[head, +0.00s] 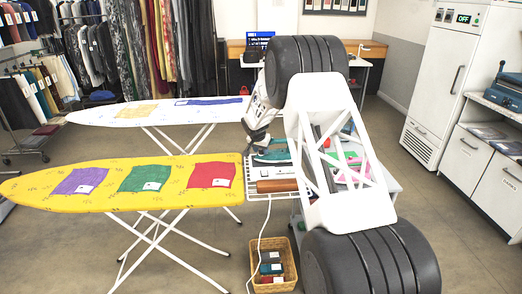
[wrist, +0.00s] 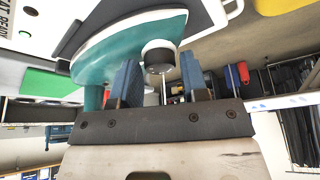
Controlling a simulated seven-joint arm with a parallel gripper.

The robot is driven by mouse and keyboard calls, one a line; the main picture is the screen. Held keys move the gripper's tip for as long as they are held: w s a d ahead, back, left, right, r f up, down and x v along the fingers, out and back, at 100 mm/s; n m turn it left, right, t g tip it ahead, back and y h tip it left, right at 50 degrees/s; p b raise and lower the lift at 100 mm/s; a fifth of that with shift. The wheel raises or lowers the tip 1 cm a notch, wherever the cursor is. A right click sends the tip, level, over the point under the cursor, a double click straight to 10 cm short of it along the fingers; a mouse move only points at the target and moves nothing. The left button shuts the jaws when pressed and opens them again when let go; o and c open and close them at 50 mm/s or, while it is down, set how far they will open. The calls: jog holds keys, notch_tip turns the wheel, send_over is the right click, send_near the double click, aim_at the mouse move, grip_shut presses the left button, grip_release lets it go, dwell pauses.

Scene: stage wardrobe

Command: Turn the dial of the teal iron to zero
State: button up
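The teal iron (head: 272,157) rests on the white stand beside the yellow board in the head view, partly hidden by my arm. In the wrist view the teal iron (wrist: 120,45) fills the upper middle. Its dial (wrist: 158,57), a dark round knob with a lighter top, sits between my fingertips. My gripper (wrist: 159,62) is open, its two blue fingers on either side of the dial with a gap visible at each side. I cannot read a setting on the dial. In the head view my gripper's fingers are hard to make out near the iron.
A yellow ironing board (head: 110,170) with purple, green and red cloths stands at left; a white ironing board (head: 120,115) is behind it. A brown wooden-looking piece (head: 277,186) lies just in front of the iron. A wicker basket (head: 291,281) stands on the floor.

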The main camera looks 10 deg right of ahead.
jog(key=shift+o, duration=1.4)
jog(key=shift+r, duration=0.15)
jog(key=v, duration=0.7)
jog(key=shift+r, duration=0.2)
jog(key=shift+a, duration=0.1)
jog(key=w+m+g, duration=0.1)
jog(key=m, duration=0.3)
jog(key=w+a+m+g+h, duration=0.1)
jog(key=m+g, duration=0.1)
jog(key=m, duration=0.2)
jog(key=w+a+m+g+h, duration=0.1)
jog(key=m, duration=0.4)
jog(key=shift+w, duration=0.15)
jog(key=shift+f, duration=0.1)
